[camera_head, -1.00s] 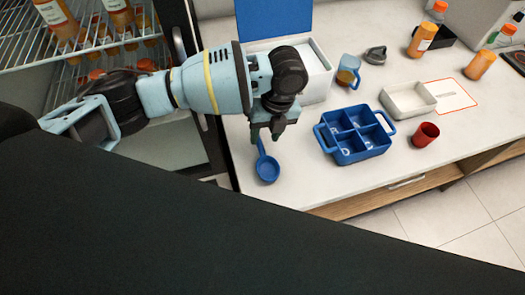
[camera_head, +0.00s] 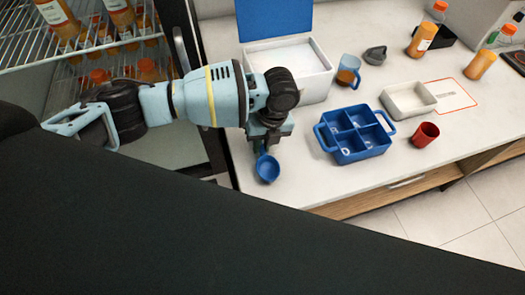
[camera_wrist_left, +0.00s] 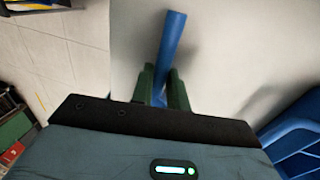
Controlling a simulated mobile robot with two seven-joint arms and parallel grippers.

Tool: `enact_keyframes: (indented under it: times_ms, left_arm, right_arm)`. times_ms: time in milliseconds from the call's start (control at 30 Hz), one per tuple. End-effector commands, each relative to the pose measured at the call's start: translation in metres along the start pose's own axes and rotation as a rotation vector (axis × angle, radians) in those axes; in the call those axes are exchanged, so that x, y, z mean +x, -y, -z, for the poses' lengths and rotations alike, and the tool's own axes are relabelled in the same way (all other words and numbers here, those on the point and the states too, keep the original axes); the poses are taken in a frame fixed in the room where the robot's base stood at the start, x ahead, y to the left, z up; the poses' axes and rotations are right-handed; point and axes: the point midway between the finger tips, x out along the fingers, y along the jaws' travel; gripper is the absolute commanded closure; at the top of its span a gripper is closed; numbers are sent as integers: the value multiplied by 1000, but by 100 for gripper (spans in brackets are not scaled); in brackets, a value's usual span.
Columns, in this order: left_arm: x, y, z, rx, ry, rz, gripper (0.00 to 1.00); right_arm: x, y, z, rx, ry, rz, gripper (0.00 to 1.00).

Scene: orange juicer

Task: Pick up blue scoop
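The blue scoop (camera_head: 267,169) is at the left part of the white counter, its round bowl toward the near edge. My left gripper (camera_head: 263,147) is low over its handle, which it mostly hides in the head view. In the left wrist view the scoop's blue handle (camera_wrist_left: 171,40) runs between the two green fingers (camera_wrist_left: 161,88), which sit close against both sides. The gripper looks shut on the handle. The bowl is hidden in the wrist view. Any lift off the counter cannot be told. My right gripper is not in view.
A blue divided tray (camera_head: 354,157) stands to the right, with a red cup (camera_head: 425,134), a white tray (camera_head: 418,108) and a jug (camera_head: 348,72) beyond. A white box (camera_head: 310,84) with a blue lid is behind. The open fridge (camera_head: 100,60) is left.

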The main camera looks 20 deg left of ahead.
Motion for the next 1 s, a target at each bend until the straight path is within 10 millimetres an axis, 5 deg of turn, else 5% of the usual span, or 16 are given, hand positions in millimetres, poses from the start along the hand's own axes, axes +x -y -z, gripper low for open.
enact_keyframes:
  times_ms: [433,700,1000]
  left_arm:
    - [-5,-1,0,0,1,1,100]
    - [-37,-6,0,0,1,4,100]
    - [-46,17,73,9,-2,3,100]
  right_arm:
    - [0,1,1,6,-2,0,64]
    - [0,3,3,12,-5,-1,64]
    - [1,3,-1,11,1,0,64]
